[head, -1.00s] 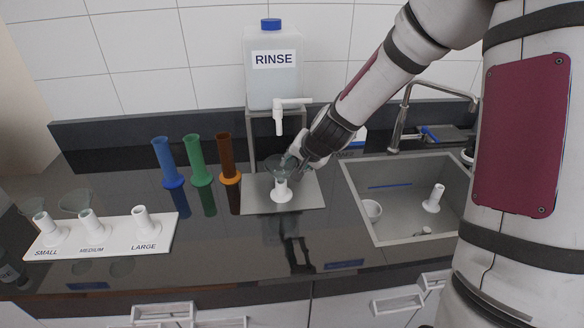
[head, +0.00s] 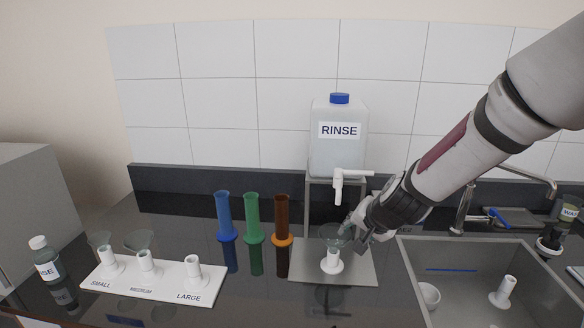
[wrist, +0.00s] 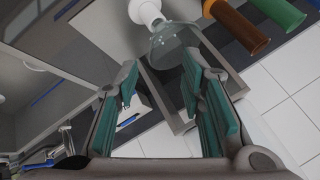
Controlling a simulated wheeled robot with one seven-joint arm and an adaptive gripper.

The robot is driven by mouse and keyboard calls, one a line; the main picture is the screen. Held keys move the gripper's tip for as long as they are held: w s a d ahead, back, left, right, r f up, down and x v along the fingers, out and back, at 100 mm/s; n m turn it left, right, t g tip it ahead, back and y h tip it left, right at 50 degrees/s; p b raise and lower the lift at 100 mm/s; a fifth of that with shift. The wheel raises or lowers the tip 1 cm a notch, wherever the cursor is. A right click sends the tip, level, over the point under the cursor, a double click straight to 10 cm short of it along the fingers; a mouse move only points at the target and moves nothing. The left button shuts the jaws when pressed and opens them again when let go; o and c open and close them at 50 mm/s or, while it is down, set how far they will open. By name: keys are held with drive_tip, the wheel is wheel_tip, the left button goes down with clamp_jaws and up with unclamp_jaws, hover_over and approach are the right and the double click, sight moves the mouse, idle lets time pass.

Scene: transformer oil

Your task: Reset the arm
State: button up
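My gripper (head: 360,230) is at the right of a clear glass funnel (head: 338,236), close to its rim. The funnel stands upright in a white holder (head: 332,263) on the grey plate under the rinse tap. In the wrist view my gripper (wrist: 160,80) has its two teal-padded fingers spread apart with nothing held between them. The funnel (wrist: 172,44) shows just beyond the fingertips there, with the white holder (wrist: 147,12) past it. I cannot tell whether a fingertip touches the glass.
The RINSE tank (head: 339,150) stands behind on a grey stand. Blue (head: 224,215), green (head: 254,218) and brown (head: 283,220) cylinders stand left. The white SMALL/MEDIUM/LARGE rack (head: 150,284) is at the front left. A sink (head: 465,285) lies right, holding a white cup and a white piece.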

drive_tip(key=s+a+r+n+g, duration=0.1)
drive_tip(key=s+a+r+n, duration=0.15)
drive_tip(key=s+r, duration=0.4)
drive_tip(key=s+a+r+n, duration=0.2)
drive_tip(key=s+r+n, duration=0.1)
drive_tip(key=s+r, duration=0.3)
drive_tip(key=s+d+r+n, duration=0.1)
drive_tip(key=s+r, duration=0.1)
drive_tip(key=s, duration=0.6)
drive_tip(key=s+d+r+n+g+h, duration=0.1)
drive_tip(key=s+r, duration=0.1)
drive_tip(key=s, duration=0.7)
drive_tip(key=shift+d, duration=0.2)
